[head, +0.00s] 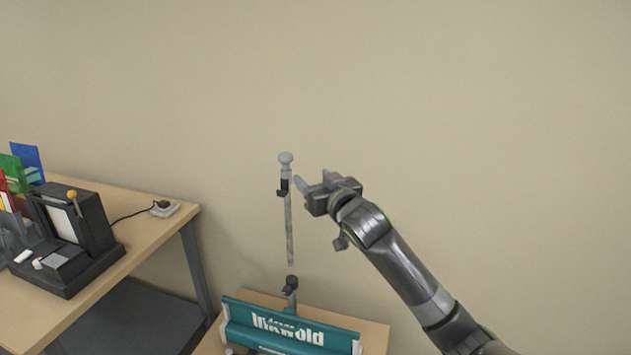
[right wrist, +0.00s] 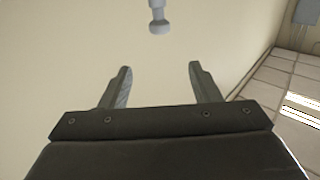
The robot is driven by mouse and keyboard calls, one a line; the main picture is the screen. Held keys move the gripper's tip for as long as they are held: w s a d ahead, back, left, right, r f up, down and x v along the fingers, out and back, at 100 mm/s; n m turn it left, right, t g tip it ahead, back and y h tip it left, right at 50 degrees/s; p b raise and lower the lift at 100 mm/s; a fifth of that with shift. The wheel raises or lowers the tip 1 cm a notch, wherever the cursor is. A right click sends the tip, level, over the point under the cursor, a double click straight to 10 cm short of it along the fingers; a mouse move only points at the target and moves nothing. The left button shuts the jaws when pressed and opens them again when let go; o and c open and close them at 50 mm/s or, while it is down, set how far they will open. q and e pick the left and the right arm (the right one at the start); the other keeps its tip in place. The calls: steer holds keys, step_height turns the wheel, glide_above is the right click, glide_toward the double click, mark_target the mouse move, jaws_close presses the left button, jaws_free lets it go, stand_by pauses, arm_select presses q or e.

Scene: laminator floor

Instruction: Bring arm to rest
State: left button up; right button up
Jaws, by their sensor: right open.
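My right arm (head: 405,275) reaches in from the lower right in the head view. Its gripper (head: 312,182) is raised in front of the beige wall, just right of an upright rod with a pale rounded knob (head: 286,158) on top. In the right wrist view the two fingers (right wrist: 160,85) are apart with nothing between them. The pale knob (right wrist: 160,28) shows beyond the fingertips, apart from them. My left gripper is in neither view.
A teal machine lettered "Inkwold" (head: 290,335) sits on a wooden surface (head: 374,338) below the rod. At left, a wooden table (head: 150,205) holds a black device (head: 85,235), coloured cards (head: 28,162) and a small grey box (head: 178,209). The wall area at right is clear.

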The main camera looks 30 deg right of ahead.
stand_by(0.3)
steer(key=s+d+f+m+g+h, duration=0.1)
steer(key=d+f+g, duration=0.2)
steer(key=f, duration=1.1)
steer(key=s+d+f+g+h, duration=0.1)
steer(key=d+f+g, duration=0.1)
steer(key=f, duration=1.2)
steer(key=s+f+g, duration=0.2)
steer(key=s+f, duration=0.4)
steer(key=f, duration=0.5)
steer(key=s+f+g, duration=0.2)
steer(key=s+f, duration=0.4)
steer(key=f, duration=0.5)
steer(key=s+a+f+g, duration=0.2)
steer(key=s+f, duration=0.6)
steer(key=s, duration=0.6)
steer(key=s+a+f+g+y, duration=0.1)
steer(key=s+a+f+g, duration=0.2)
steer(key=s, duration=1.1)
steer(key=s+a+f+n+g+y, duration=0.1)
steer(key=s+a+f, duration=0.5)
steer(key=s+f, duration=0.7)
steer(key=shift+s+g+b, duration=0.4)
steer(key=shift+s+g, duration=0.15)
steer(key=shift+g, duration=0.35)
steer(key=shift+a+f, duration=0.1)
